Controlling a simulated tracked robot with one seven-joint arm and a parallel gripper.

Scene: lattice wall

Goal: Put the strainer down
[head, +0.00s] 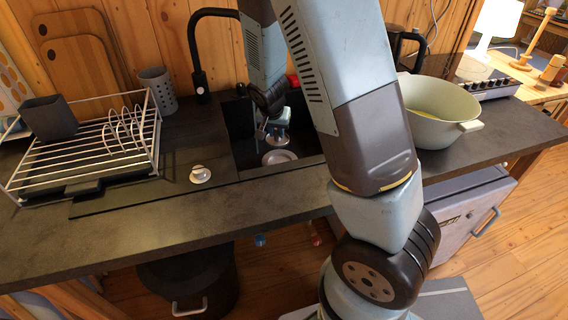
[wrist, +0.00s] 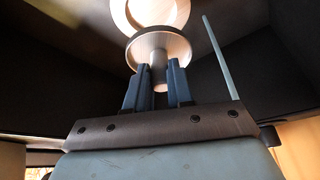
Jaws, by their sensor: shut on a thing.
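The strainer (wrist: 158,48), a round metallic disc with a short stem, is in the wrist view. My gripper (wrist: 158,78) is shut on its stem, with one blue finger on each side. Beyond the disc is a bright round ring (wrist: 178,14), partly covered by the strainer; it looks like the drain. In the head view my gripper (head: 277,138) is down inside the dark sink (head: 242,135), above a pale round drain (head: 280,157). The strainer appears apart from the sink floor, but the exact gap cannot be told.
The black tap (head: 196,60) stands at the sink's back left. A wire dish rack (head: 95,150) is on the left counter, a small white knob (head: 200,174) left of the sink, and a pale green pot (head: 435,112) to the right. Dark sink walls surround my gripper.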

